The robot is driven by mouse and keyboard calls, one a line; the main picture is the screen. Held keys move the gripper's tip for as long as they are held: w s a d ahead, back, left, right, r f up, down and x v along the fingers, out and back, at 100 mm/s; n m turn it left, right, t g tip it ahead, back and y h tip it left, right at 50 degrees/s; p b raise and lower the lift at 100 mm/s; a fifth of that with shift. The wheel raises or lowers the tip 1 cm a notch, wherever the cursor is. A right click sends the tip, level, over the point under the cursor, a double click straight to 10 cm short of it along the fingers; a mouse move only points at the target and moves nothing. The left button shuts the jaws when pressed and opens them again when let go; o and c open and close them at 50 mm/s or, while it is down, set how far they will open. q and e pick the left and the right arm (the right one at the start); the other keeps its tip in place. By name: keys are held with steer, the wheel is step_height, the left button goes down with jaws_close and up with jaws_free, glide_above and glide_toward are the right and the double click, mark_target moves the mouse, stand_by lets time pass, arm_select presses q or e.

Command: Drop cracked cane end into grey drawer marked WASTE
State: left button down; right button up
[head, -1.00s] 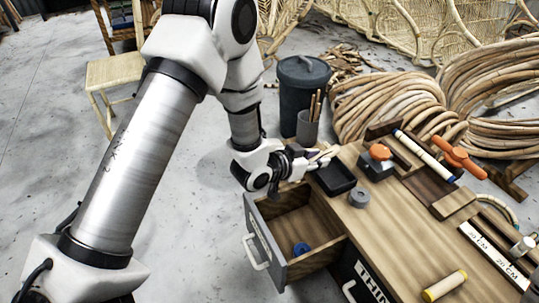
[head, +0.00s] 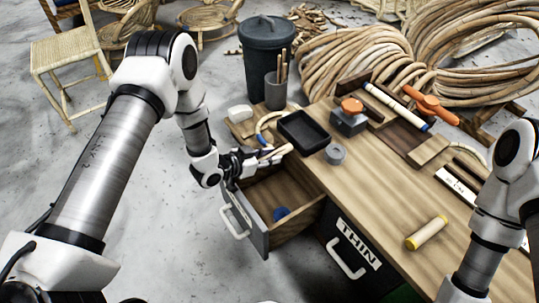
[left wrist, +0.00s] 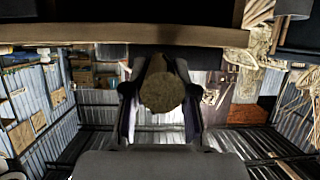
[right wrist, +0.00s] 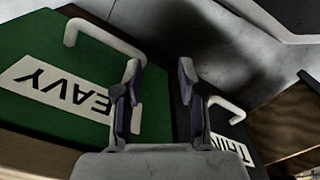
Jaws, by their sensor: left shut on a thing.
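My left gripper (head: 243,166) is shut on the cracked cane end (head: 272,154), a pale piece pointing right toward the bench. In the left wrist view, the round brown end of the cane (left wrist: 162,92) sits between the fingers. The gripper is at the far left edge of the open grey drawer (head: 262,240), seemingly above it. The drawer has a white handle and wooden inside; a WASTE label cannot be read from here. A small blue item (head: 281,213) lies inside. My right gripper (right wrist: 160,85) is open and empty, near the closed drawer fronts.
The black THIN drawer (head: 345,262) and green HEAVY drawer (right wrist: 60,80) are closed. A yellow roll (head: 427,233) lies near the bench's front.

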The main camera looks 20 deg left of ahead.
arm_select(q)
steer(key=c, duration=0.8)
jaws_free()
steer(key=shift+c, duration=0.2)
steer(key=v, duration=1.2)
steer(key=shift+f, duration=0.1)
